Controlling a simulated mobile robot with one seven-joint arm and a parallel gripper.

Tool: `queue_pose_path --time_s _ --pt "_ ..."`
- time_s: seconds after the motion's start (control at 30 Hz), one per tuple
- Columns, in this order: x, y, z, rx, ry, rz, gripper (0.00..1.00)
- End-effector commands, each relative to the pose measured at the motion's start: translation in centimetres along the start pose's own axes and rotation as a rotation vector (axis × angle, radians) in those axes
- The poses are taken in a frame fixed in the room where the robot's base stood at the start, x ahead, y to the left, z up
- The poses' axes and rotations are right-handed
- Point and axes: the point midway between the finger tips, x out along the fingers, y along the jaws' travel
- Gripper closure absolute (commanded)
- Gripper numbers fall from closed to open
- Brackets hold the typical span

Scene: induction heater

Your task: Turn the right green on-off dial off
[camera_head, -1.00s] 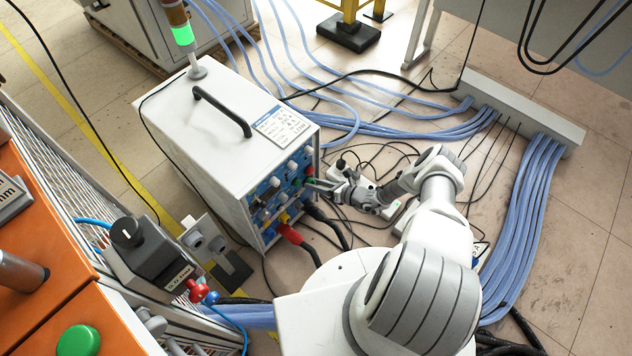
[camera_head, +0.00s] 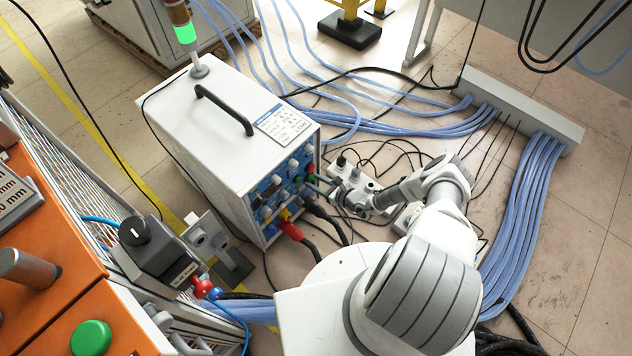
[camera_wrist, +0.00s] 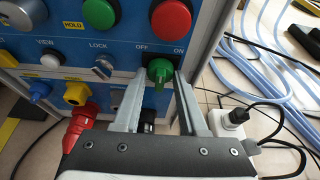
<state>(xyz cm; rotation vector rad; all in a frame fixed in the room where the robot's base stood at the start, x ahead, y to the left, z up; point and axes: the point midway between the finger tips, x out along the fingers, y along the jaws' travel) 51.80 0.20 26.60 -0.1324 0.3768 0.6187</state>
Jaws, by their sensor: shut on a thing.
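The green on-off dial (camera_wrist: 160,68) is at the right of the blue front panel, below the OFF and ON labels. My gripper (camera_wrist: 158,80) has one finger on each side of it and is shut on it. The fingers partly cover the dial, and I cannot tell clearly which label it points to. In the head view my gripper (camera_head: 317,184) reaches the right side of the panel on the white heater box (camera_head: 190,115); the dial is very small there.
A large green button (camera_wrist: 171,20) and a red button (camera_wrist: 99,12) are above the dial. A LOCK switch (camera_wrist: 103,67) and red plug (camera_wrist: 80,127) are to the left. A white socket strip (camera_wrist: 232,130) with black cables is on the right.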

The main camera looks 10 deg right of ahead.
Motion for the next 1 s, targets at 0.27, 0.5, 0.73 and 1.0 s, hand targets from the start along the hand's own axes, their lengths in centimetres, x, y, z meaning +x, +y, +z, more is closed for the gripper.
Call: queue_pose_path --time_s 0.27,0.5,0.73,1.0 --pt "-0.01 -0.01 0.02 0.001 -0.001 0.0 0.55" --pt "-0.01 -0.01 0.01 0.002 0.0 0.0 0.29" --pt "-0.02 -0.03 0.02 0.002 0.0 0.0 0.29" --pt "-0.46 -0.44 0.39 0.001 0.0 0.003 0.29"
